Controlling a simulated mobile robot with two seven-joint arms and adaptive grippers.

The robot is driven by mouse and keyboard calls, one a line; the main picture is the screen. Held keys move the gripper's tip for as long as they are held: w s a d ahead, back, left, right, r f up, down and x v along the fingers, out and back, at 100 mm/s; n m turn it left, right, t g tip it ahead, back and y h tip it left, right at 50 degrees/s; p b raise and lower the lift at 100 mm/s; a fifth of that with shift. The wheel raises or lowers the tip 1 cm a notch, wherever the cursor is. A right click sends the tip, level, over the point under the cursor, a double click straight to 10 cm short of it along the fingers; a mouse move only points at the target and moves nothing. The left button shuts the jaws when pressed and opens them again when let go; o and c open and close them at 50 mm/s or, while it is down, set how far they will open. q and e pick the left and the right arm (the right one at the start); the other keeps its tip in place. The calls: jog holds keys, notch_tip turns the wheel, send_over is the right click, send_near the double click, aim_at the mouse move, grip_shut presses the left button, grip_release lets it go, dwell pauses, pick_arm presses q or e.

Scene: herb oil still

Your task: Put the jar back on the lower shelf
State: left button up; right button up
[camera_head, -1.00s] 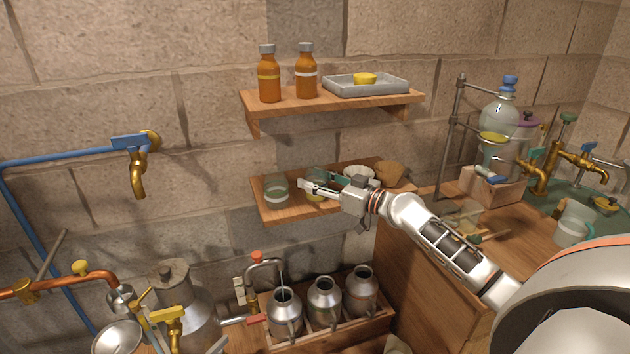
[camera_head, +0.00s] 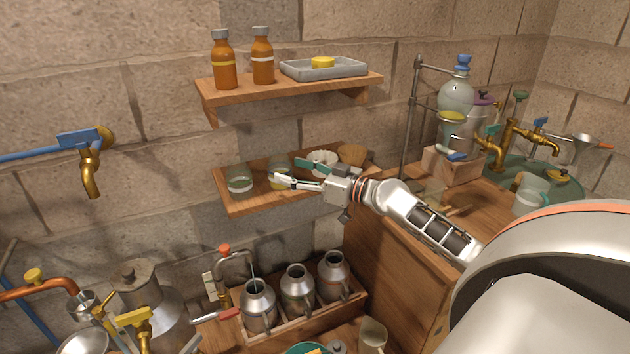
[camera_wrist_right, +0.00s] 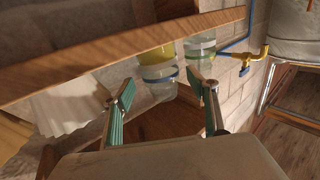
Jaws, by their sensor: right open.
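A clear glass jar with yellow contents (camera_head: 279,169) stands on the lower shelf (camera_head: 228,205); a finger hides part of it. In the right wrist view the yellow jar (camera_wrist_right: 158,73) is upright just beyond the fingertips. A second glass jar with a green band (camera_head: 239,179) stands left of it on the same shelf, and it also shows in the wrist view (camera_wrist_right: 200,52). My right gripper (camera_head: 287,170) reaches over the lower shelf from the right. Its fingers are spread, with nothing seen gripped (camera_wrist_right: 160,88). My left gripper is out of view.
A white fluted dish (camera_head: 322,159) sits on the lower shelf behind my right gripper. The upper shelf (camera_head: 290,91) hangs above with two amber bottles and a grey tray (camera_head: 325,71). Metal cans (camera_head: 297,285) stand in a wooden crate below. A glass still (camera_head: 455,100) stands at right.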

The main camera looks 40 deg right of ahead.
pick_arm(q)
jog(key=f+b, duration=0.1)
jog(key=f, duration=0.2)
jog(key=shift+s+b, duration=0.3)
jog(key=shift+b, duration=0.1)
pick_arm(e)
jog(key=v, duration=0.7)
jog(key=shift+s, duration=0.15)
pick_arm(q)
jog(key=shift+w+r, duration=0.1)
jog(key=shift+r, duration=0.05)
pick_arm(e)
jog(key=shift+s, duration=0.1)
